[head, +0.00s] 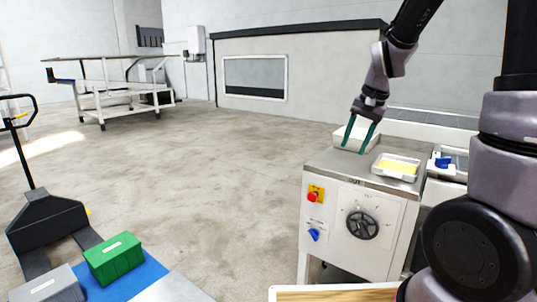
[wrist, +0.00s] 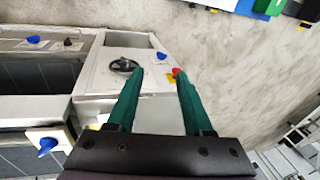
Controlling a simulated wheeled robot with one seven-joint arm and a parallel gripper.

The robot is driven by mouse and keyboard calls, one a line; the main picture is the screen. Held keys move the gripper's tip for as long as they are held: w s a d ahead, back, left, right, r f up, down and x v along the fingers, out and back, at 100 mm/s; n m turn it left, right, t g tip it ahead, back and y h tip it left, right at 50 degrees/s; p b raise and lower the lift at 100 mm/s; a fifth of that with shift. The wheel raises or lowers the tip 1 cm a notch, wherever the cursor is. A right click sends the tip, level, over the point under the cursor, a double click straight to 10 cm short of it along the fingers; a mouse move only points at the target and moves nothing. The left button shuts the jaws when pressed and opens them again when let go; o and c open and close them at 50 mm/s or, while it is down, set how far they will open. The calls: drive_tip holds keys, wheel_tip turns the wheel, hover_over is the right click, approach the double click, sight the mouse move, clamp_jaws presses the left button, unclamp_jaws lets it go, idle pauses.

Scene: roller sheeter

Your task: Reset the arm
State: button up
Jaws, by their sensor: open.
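My gripper (head: 358,133) is open with two green fingers pointing down over the top of a white machine cabinet (head: 325,222). It looks empty. In the wrist view my gripper (wrist: 157,74) spreads its fingers above the cabinet, whose front has a black handwheel (wrist: 123,65) and a red knob (wrist: 176,71). A white tray (head: 341,139) stands behind the fingers in the head view; I cannot tell whether they touch it. A second white tray with a yellow sheet (head: 398,166) lies on the cabinet top to the right of the fingers.
A pallet truck (head: 45,222) stands at the left. A green box (head: 113,258) and a grey box (head: 55,285) sit at the lower left. A white worktable (head: 110,83) is at the back left. The middle floor is clear. A blue knob (head: 443,162) is right of the cabinet.

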drive_tip(key=s+r+n+t, duration=0.2)
drive_tip(key=s+r+t, duration=0.2)
drive_tip(key=s+r, duration=1)
drive_tip(key=s, duration=0.2)
drive_tip(key=shift+s+d+t, duration=0.3)
drive_tip(key=shift+d, duration=0.1)
